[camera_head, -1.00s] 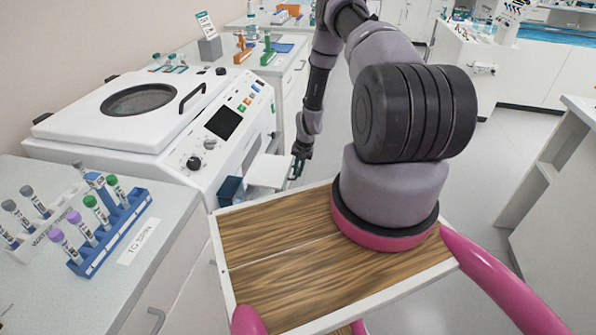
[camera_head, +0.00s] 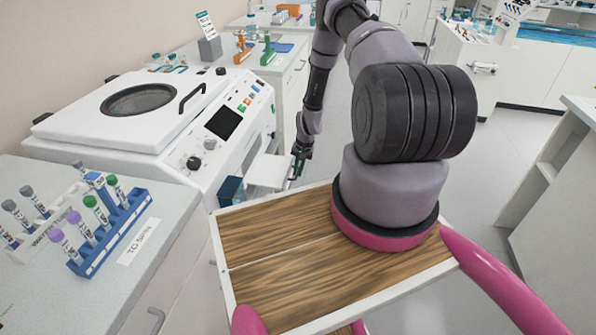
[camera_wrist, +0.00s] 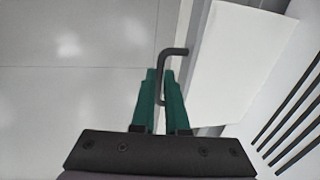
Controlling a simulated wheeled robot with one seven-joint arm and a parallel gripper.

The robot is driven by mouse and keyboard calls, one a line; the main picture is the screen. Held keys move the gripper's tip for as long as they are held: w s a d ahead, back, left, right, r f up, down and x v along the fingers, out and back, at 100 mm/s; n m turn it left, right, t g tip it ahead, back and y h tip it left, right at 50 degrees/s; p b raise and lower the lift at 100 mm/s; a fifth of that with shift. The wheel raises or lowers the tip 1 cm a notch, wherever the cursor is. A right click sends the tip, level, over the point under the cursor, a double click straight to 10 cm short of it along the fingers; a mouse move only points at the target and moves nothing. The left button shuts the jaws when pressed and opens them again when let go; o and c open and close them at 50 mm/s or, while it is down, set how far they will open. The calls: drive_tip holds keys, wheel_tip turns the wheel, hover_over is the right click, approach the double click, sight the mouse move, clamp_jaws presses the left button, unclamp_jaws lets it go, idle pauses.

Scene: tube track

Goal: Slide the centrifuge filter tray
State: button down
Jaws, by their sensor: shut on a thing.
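The centrifuge filter tray (camera_head: 267,170) is a white, flat-fronted drawer sticking out of the front of the white centrifuge (camera_head: 160,125). In the wrist view its white panel (camera_wrist: 235,65) lies to the right of my gripper. A dark bent handle (camera_wrist: 174,51) stands out from its left edge. My gripper (camera_wrist: 160,78) has green fingers shut on this handle, one on each side of the bar. In the head view my gripper (camera_head: 298,166) is small, at the tray's right end. A dark blue ridged part (camera_head: 230,190) shows at the tray's left side, partly hidden by my wooden deck.
A blue rack (camera_head: 110,235) of capped tubes stands on the left counter, beside a white rack. Dark vent slots (camera_wrist: 290,120) are right of the tray in the wrist view. Open floor (camera_wrist: 70,60) lies to the left there.

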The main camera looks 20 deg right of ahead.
sight(261, 170)
drive_tip(key=w+a, duration=0.2)
drive_tip(key=a, duration=0.2)
drive_tip(key=w+a, duration=0.3)
drive_tip(key=a, duration=0.1)
drive_tip(key=w+a, duration=0.3)
drive_tip(key=a, duration=0.1)
drive_tip(key=shift+w+a+r, duration=0.1)
drive_tip(key=shift+w+a, duration=0.15)
drive_tip(key=shift+a, duration=0.05)
drive_tip(key=c, duration=0.9)
unclamp_jaws()
drive_tip(key=shift+a, duration=0.1)
drive_tip(key=r, duration=0.3)
drive_tip(key=d+r, duration=0.1)
drive_tip(key=r, duration=0.3)
drive_tip(key=s+r, duration=0.1)
drive_tip(key=r, duration=0.2)
drive_tip(key=shift+d+r, duration=0.25)
drive_tip(key=shift+d, duration=0.15)
